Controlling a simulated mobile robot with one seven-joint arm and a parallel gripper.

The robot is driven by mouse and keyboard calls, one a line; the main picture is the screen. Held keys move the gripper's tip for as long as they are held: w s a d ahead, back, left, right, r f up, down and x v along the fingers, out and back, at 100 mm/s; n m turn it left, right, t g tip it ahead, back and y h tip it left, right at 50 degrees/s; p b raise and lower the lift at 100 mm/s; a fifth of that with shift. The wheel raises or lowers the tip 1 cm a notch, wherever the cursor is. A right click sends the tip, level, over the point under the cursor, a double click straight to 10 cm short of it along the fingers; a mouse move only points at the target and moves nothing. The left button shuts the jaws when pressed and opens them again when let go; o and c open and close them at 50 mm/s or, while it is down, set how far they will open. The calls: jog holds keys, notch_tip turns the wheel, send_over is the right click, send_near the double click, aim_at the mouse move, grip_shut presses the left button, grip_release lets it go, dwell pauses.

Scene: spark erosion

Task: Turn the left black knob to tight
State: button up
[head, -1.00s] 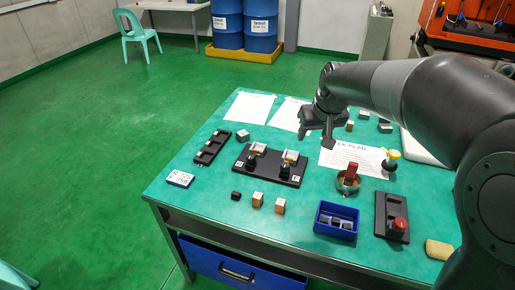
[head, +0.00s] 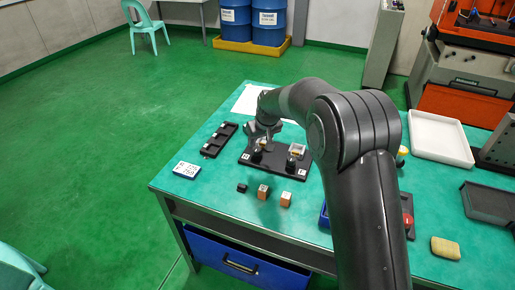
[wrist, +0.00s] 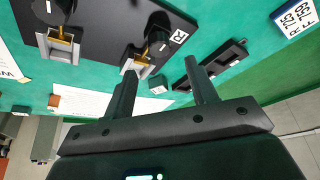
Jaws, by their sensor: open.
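A black plate (head: 275,171) on the green table carries two black knobs, each beside a silver block with a brass-coloured rod. The left black knob (head: 257,156) is at the plate's left end, by a white label. In the wrist view, which shows the plate turned round, this knob (wrist: 158,24) is beside the letter R. The right black knob (head: 291,163) also shows at the wrist view's upper left (wrist: 52,8). My gripper (wrist: 163,70) is open and empty, above the plate's back edge near the left knob and not touching it. My gripper partly hides the left block in the head view.
A black slotted tray (head: 220,139) lies left of the plate. A white numbered block (head: 187,170) is at the table's left edge. Small wooden blocks (head: 263,192) stand in front. My arm hides much of the table's right part, including most of a blue bin (head: 323,215).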

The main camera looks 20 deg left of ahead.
aim_at(257, 149)
jog(key=x, duration=0.6)
jog(key=shift+w+f, duration=0.15)
jog(key=shift+f, duration=0.25)
jog(key=shift+a, duration=0.1)
jog(key=shift+c, duration=0.4)
jog(key=c, duration=0.9)
